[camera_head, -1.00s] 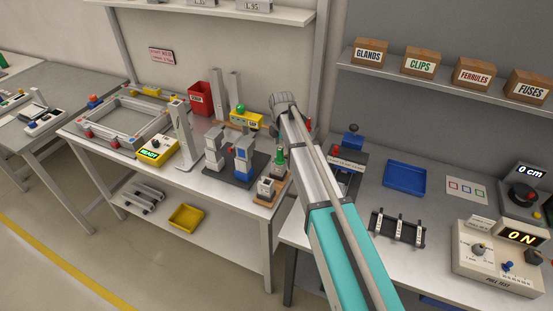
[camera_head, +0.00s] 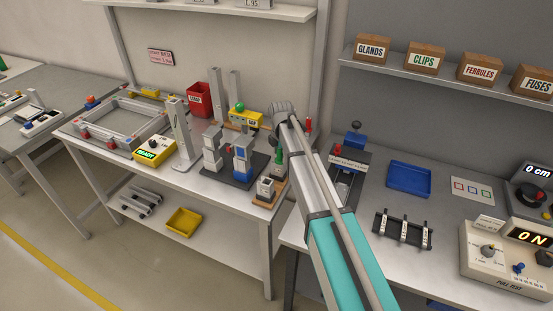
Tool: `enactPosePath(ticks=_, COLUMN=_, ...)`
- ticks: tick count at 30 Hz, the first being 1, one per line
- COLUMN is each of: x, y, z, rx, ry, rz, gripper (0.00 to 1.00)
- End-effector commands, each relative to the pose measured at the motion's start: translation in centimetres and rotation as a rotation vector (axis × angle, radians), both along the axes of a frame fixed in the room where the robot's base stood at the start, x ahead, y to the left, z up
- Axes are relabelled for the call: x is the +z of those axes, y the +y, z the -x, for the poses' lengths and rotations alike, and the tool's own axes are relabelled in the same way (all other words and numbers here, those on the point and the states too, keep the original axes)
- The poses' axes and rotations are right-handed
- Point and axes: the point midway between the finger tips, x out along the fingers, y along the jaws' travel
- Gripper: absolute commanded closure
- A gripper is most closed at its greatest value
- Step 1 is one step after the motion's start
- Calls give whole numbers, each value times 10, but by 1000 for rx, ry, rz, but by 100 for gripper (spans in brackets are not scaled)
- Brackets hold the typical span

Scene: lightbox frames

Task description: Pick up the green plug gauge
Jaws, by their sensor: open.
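The green plug gauge (camera_head: 279,161) seems to be the small upright green-handled piece on a wooden stand (camera_head: 263,201) at the right end of the left bench. My arm passes just right of it and covers part of it. A small grey block (camera_head: 265,187) stands in front of it on the same stand. My arm rises from the lower right to a grey rounded joint above the bench. My gripper does not show, so its place relative to the gauge cannot be told.
A dark plate (camera_head: 236,180) with grey and blue blocks stands close left of the stand. A yellow READY box (camera_head: 153,151), a red bin (camera_head: 199,99) and a metal frame lie further left. The right bench holds a blue tray (camera_head: 409,179) and a black rack (camera_head: 402,230).

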Motion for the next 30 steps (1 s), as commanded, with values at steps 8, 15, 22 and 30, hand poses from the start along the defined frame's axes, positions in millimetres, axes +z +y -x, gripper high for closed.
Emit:
enactPosePath(ticks=8, x=0, y=0, z=0, rx=0, ry=0, rz=0, gripper=25)
enactPosePath(ticks=15, x=0, y=0, z=0, rx=0, ry=0, rz=0, gripper=47)
enactPosePath(ticks=22, x=0, y=0, z=0, rx=0, ry=0, rz=0, gripper=90)
enactPosePath(ticks=30, x=0, y=1, z=0, rx=1, ry=-1, rz=-1, gripper=100)
